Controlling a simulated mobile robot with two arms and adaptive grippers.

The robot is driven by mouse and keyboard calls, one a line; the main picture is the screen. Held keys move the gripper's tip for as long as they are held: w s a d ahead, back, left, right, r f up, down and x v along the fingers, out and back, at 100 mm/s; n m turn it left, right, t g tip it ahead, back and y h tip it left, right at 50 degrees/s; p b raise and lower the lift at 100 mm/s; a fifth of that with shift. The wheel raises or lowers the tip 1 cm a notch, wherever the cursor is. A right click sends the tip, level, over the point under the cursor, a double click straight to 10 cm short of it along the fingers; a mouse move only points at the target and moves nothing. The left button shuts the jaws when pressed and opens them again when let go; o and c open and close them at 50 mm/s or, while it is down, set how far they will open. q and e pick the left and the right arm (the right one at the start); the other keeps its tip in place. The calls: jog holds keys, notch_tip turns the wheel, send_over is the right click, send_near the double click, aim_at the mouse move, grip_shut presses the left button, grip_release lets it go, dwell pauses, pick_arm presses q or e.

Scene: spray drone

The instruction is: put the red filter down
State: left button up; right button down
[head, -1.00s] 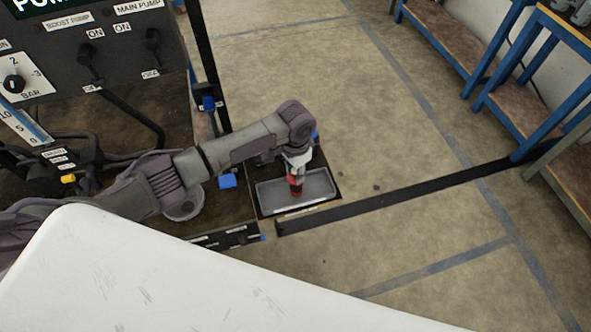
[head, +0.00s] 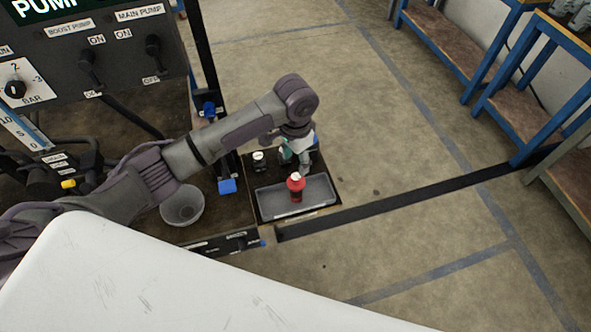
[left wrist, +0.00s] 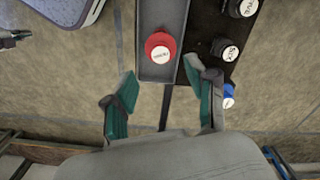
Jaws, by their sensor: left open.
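The red filter (head: 296,182) stands upright in the shallow grey tray (head: 326,192), with a red top and a darker lower body in the head view. In the left wrist view the red filter (left wrist: 161,46) shows its round cap with a white label, inside the tray (left wrist: 164,12). My left gripper (head: 302,157) is just behind the filter in the head view. In the left wrist view my left gripper (left wrist: 161,78) has its two green-padded fingers spread, empty and apart from the filter. My right gripper does not show.
Several black-capped pieces, one labelled (left wrist: 225,48), stand beside the tray. A round grey bowl (head: 182,204) is left of the tray. The pump panel (head: 85,50) rises at the left. Blue-framed benches (head: 520,105) stand at the right, with open floor between.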

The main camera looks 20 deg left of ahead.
pick_arm(q)
notch_tip(320, 180, up, 4)
jog(key=shift+f, duration=0.1)
dwell(0.5)
